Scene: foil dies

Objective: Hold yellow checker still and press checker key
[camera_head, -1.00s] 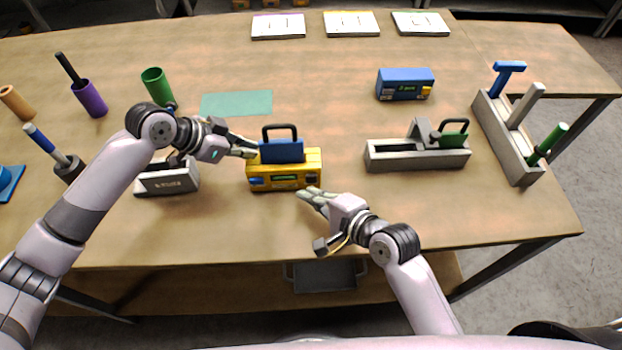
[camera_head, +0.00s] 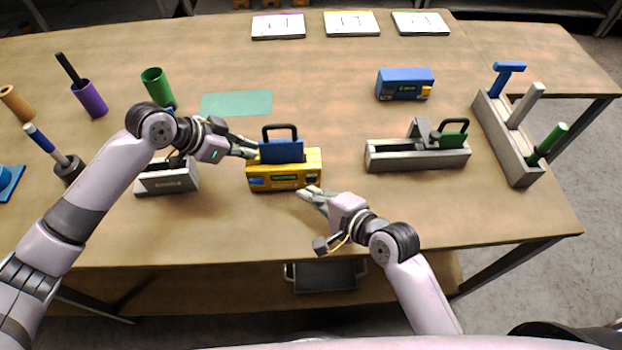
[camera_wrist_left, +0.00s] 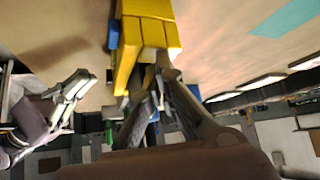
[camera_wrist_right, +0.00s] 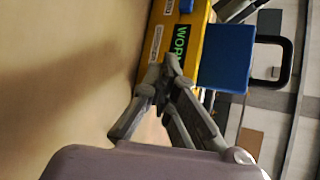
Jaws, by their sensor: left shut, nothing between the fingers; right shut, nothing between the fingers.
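The yellow checker (camera_head: 312,160) stands on the table with a blue block with a dark handle (camera_head: 282,150) in its top.
A grey tray (camera_head: 168,182) stands left, under my left arm. A grey fixture with a green block (camera_head: 415,157), a blue checker (camera_head: 404,84) and a grey rack (camera_head: 508,140) stand right. Purple and green cups stand left. Table front of the checker is clear.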

